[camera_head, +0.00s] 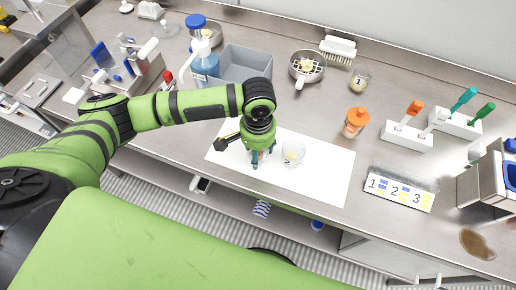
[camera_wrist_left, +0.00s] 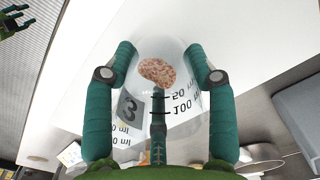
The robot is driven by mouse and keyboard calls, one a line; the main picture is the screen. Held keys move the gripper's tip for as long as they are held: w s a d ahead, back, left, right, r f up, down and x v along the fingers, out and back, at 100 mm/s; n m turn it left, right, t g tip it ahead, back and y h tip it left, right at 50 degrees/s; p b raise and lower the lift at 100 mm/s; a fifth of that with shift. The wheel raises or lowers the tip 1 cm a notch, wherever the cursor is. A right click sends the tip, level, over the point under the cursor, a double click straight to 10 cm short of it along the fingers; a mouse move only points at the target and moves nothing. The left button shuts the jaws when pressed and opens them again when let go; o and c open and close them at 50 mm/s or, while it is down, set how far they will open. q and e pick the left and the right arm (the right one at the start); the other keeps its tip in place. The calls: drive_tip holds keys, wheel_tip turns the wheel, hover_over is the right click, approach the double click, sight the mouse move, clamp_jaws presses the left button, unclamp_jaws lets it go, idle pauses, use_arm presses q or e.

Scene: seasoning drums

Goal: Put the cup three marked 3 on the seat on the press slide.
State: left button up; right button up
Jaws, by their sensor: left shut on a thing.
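My left gripper (camera_head: 258,158) is low over the white sheet on the bench. In the left wrist view its teal fingers (camera_wrist_left: 160,85) are shut around a clear cup marked 3 (camera_wrist_left: 185,125), with reddish-brown grains inside. In the head view the gripper mostly hides this cup. Another clear cup (camera_head: 293,153) with pale contents stands just right of the gripper. My right gripper (camera_wrist_left: 16,18) shows only in the upper left corner of the left wrist view, its fingers apart and empty. I cannot make out the press slide or its seat with certainty.
The white sheet (camera_head: 325,186) has free room to the right. A grey bin (camera_head: 245,63) and blue bottle (camera_head: 205,65) stand behind my arm.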

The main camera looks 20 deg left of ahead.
use_arm(q)
drive_tip(key=o, duration=1.2)
drive_tip(key=shift+f, duration=0.15)
drive_tip(key=shift+c, duration=0.2)
